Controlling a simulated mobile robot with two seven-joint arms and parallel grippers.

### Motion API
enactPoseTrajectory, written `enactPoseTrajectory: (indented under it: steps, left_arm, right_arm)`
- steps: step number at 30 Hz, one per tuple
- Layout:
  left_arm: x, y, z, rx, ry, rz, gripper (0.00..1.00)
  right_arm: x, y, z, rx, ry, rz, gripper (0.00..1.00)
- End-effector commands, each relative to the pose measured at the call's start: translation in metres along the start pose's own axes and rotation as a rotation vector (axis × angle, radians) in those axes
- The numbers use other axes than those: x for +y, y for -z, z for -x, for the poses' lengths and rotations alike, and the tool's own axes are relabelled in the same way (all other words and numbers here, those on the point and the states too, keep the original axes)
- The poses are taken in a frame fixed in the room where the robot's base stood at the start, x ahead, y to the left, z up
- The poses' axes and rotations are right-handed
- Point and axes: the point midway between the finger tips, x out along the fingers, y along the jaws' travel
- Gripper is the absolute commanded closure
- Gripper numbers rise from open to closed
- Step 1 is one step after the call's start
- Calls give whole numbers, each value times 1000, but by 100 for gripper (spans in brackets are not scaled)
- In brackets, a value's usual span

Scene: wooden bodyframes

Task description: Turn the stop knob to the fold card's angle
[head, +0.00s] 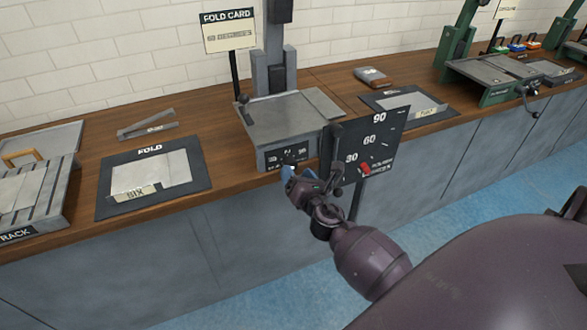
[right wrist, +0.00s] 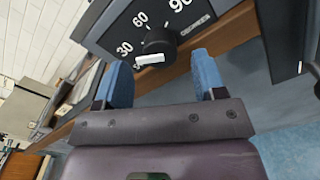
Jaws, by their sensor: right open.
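The stop knob (right wrist: 160,41) is black with a white bar, on a dark scale marked 30, 60 and 90. The bar lies near the 30 side. In the head view the scale plate (head: 287,158) is on the front of the grey folding machine (head: 285,115). My right gripper (head: 288,172) is open in front of it. In the right wrist view its blue fingertips (right wrist: 162,60) are apart, with the knob ahead between them. My left gripper is out of view.
A larger dial board (head: 388,135) marked 30, 60, 90 stands close right of my gripper, its red pointer near 30. A fold tray (head: 109,206) lies left, and another tray (head: 440,108) right. A green machine (head: 497,94) stands farther right.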

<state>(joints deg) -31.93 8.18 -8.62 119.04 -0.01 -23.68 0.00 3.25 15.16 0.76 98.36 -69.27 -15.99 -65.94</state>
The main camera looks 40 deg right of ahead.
Motion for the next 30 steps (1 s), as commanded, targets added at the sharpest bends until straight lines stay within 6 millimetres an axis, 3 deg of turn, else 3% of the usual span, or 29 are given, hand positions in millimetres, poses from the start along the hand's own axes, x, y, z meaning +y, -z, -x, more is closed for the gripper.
enactPoseTrajectory:
  steps: [6, 18, 27, 30]
  left_arm:
    - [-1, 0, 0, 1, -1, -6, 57]
    - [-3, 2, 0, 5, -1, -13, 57]
    - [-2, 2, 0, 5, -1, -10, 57]
    - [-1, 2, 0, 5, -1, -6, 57]
  right_arm:
    - [0, 0, -22, 0, 0, 1, 36]
    - [0, 0, -27, 0, 0, 0, 36]
    - [0, 0, -27, 0, 0, 0, 82]
    - [0, 0, -27, 0, 0, -1, 85]
